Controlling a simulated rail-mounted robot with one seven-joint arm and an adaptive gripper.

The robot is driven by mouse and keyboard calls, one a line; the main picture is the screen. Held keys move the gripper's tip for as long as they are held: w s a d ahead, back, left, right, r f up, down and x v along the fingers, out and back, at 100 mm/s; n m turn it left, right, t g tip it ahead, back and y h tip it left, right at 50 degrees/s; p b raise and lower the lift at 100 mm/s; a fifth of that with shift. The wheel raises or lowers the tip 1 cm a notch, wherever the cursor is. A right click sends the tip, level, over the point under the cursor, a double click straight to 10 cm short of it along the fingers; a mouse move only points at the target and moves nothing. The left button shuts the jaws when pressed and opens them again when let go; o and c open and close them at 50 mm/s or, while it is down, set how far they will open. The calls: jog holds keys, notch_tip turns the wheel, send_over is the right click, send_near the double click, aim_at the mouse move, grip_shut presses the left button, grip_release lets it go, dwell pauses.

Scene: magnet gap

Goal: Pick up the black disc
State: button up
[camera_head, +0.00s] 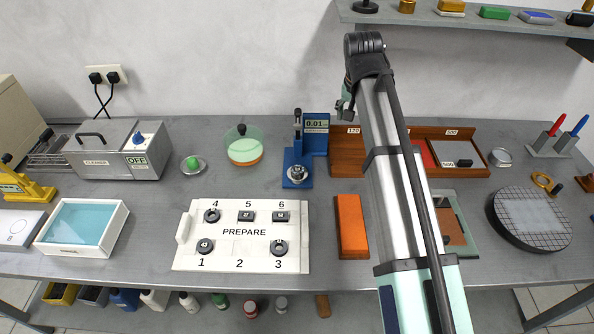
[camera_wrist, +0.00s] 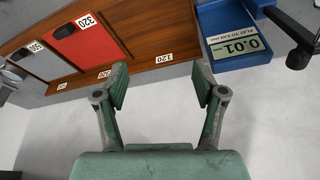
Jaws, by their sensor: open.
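Several dark parts sit on the white PREPARE tray (camera_head: 240,260) in the head view. A round black disc marked 43 (camera_head: 204,246) is in slot 1, and another round one (camera_head: 279,247) is in slot 3. A round black one (camera_head: 212,215) is in slot 4, and small dark blocks are in slots 5 and 6. I cannot tell which one the task means. My gripper (camera_wrist: 160,84) is open and empty in the wrist view, its green fingers apart. In the head view it is mostly hidden behind my arm, at the back of the bench, away from the tray.
The blue gauge (camera_head: 298,160) reading 0.01 and the wooden rack (camera_head: 347,157) stand near my gripper. An orange block (camera_head: 351,226) lies right of the tray. A large round black plate (camera_head: 530,219) is at the right. A shelf (camera_head: 470,20) hangs above.

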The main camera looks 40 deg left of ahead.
jog(key=s+a+r+n+g, duration=0.1)
jog(key=s+a, duration=0.3)
jog(key=s, duration=0.4)
jog(key=s+a+r+g, duration=0.1)
jog(key=s+a+r, duration=0.15)
jog(key=s, duration=0.45)
jog(key=p, duration=0.3)
send_over(298, 170)
jog(key=s, duration=0.1)
jog(key=shift+h, duration=0.3)
jog(key=f, duration=0.8)
jog(key=d+f, duration=0.1)
jog(key=f, duration=0.3)
jog(key=shift+f, duration=0.3)
jog(key=shift+w+a+f+p, duration=0.15)
jog(key=shift+a+f+p, duration=0.05)
jog(key=shift+f, duration=0.65)
jog(key=shift+w+a+f+p, duration=0.15)
jog(key=shift+a+f+p, duration=0.05)
jog(key=shift+f, duration=0.7)
jog(key=shift+w+a+f+p, duration=0.15)
jog(key=shift+a+f+p, duration=0.05)
jog(key=shift+f, duration=0.65)
grip_shut()
jog(key=shift+s+d+r, duration=0.1)
